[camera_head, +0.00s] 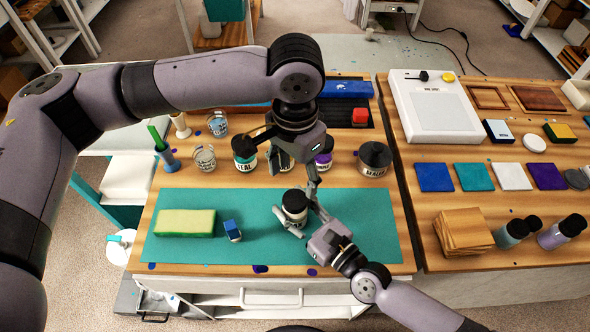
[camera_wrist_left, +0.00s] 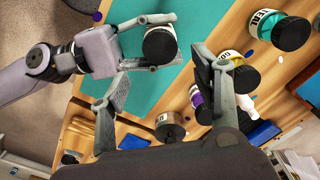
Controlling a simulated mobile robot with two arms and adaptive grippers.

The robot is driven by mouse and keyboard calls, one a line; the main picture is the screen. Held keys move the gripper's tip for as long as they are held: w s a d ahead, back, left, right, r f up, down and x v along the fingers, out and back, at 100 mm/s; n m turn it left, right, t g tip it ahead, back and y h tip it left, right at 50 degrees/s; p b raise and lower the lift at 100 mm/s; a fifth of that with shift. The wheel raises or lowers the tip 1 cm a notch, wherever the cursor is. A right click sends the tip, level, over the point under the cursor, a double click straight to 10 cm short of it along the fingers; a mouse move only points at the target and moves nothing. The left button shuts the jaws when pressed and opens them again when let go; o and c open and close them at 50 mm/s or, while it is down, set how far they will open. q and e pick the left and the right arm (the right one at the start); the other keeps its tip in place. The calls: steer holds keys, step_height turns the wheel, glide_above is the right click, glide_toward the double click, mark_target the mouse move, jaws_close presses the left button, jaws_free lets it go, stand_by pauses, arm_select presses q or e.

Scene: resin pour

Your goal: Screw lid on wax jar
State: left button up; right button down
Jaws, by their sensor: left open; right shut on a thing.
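The wax jar (camera_head: 294,219), pale with a black lid (camera_head: 294,200) on top, stands over the teal mat (camera_head: 265,250). It also shows in the left wrist view (camera_wrist_left: 160,45), black top toward the camera. I cannot tell how tightly the lid sits. My right gripper (camera_head: 299,223) is shut around the jar's body from the front right; its fingers flank the jar in the left wrist view (camera_wrist_left: 153,42). My left gripper (camera_head: 282,168) is open and empty, behind and above the lid, with its fingers spread apart in its wrist view (camera_wrist_left: 162,66).
Behind the mat stand a teal-labelled jar (camera_head: 244,152), a purple-labelled jar (camera_head: 323,160), a dark-lidded can (camera_head: 374,158) and a clear cup (camera_head: 204,158). The mat's right end is clear.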

mark_target(295, 199)
stand_by(0.3)
arm_select(q)
steer(key=shift+f, duration=4.05)
steer(key=c, duration=1.2)
steer(key=m, duration=0.3)
steer(key=shift+c, duration=0.2)
steer(key=m, duration=0.5)
steer(key=shift+m, duration=0.3)
steer(key=o, duration=1.3)
